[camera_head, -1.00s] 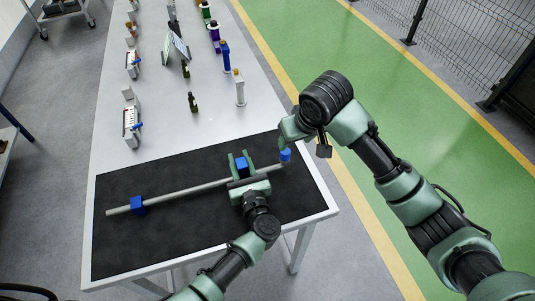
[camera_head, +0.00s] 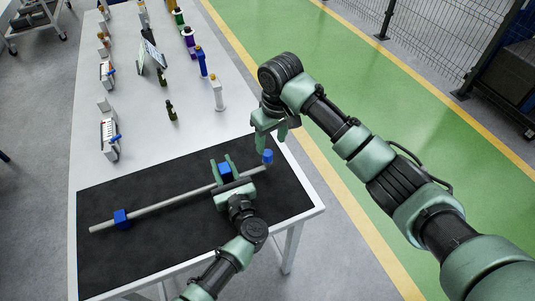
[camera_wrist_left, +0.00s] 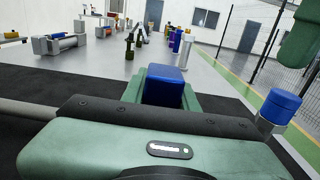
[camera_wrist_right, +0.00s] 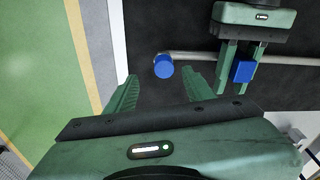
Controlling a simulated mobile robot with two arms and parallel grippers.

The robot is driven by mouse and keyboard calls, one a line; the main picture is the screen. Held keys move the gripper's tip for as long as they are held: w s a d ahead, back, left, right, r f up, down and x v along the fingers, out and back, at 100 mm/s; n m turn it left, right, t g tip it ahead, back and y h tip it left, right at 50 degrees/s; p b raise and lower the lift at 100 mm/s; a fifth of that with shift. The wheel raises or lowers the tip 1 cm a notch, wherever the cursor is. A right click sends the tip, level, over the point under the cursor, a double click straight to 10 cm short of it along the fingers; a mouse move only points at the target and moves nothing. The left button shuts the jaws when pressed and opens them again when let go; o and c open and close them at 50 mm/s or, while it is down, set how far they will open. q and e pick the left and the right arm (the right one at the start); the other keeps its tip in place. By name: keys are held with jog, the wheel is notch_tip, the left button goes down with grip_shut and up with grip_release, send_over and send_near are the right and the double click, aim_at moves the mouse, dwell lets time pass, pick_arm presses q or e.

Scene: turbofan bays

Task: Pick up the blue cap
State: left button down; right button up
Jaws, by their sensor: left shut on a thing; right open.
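The blue cap (camera_head: 268,156) sits on the upturned right end of a grey pipe (camera_head: 172,202) lying across the dark mat. It also shows in the left wrist view (camera_wrist_left: 281,106) and the right wrist view (camera_wrist_right: 163,67). My right gripper (camera_head: 270,139) is open and empty above the cap. In the right wrist view the cap lies between and just beyond its fingertips, apart from both. My left gripper (camera_head: 221,163) is shut on a blue block (camera_head: 225,172) around the pipe, left of the cap. Another blue block (camera_head: 121,218) is at the pipe's left part.
The black mat (camera_head: 150,255) covers the near end of the white table (camera_head: 150,155). Bottles, including a dark green one (camera_head: 171,111) and a white one (camera_head: 218,93), stand further back. A wire fence (camera_head: 425,30) is beyond the green floor.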

aim_at(268, 152)
jog(key=f, duration=0.3)
jog(key=a+f, duration=0.1)
jog(key=f, duration=0.1)
jog(key=shift+w, duration=0.1)
grip_shut()
pick_arm(q)
jog(key=c, duration=1)
grip_release()
pick_arm(e)
notch_tip(268, 152, up, 10)
